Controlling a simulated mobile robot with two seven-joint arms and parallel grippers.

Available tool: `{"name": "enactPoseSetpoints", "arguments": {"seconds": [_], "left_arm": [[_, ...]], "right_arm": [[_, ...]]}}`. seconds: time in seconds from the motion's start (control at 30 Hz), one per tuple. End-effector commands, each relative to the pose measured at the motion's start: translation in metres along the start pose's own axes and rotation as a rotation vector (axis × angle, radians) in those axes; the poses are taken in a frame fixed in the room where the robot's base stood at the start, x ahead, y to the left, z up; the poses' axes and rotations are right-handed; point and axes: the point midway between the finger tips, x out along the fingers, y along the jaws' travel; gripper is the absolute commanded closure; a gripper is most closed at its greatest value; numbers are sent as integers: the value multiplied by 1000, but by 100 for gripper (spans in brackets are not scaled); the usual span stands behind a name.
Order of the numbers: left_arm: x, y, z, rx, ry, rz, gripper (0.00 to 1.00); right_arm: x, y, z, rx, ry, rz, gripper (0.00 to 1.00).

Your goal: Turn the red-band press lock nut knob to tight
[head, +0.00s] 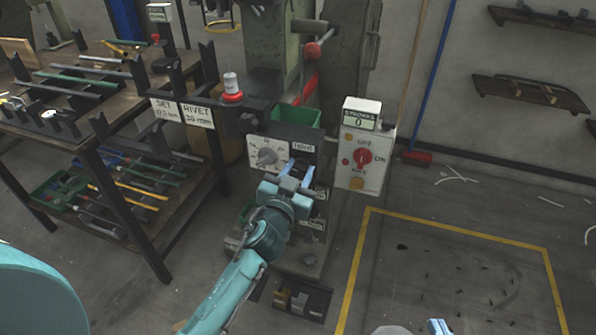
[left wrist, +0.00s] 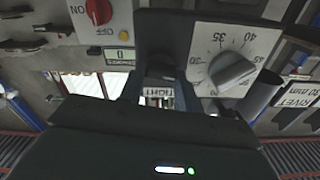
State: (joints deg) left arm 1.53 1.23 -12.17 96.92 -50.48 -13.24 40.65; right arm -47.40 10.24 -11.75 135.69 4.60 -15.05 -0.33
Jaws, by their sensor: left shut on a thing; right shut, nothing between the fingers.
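The press (head: 296,65) stands upright in the middle of the head view, with red parts on its column. On its front is a white dial plate with a grey pointer knob (head: 268,157); that dial also shows in the left wrist view (left wrist: 232,73). Beside it is a TIGHT label (head: 303,147), seen upside down in the left wrist view (left wrist: 160,92). My left gripper (head: 303,170) is shut on the lock nut knob just below this label. The gripper mostly hides the knob, so its angle cannot be told. My right gripper (head: 438,326) is shut and empty at the bottom edge, partly cut off.
A control box (head: 361,160) with a red switch and a counter reading 0 is right of the gripper. A green bin (head: 297,117) sits above the dial. A tool bench (head: 88,128) stands at left. The yellow-marked floor (head: 450,270) at right is mostly clear.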

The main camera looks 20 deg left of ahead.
Motion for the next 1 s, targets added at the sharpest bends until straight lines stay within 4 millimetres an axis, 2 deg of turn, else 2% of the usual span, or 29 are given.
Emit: {"name": "enactPoseSetpoints", "arguments": {"seconds": [0.27,1.0], "left_arm": [[1,1,-1,209,3,0,90],[1,4,0,916,6,-1,90]], "right_arm": [[0,0,-1,1,0,-2,100],[2,-2,-1,3,-6,-5,100]]}}
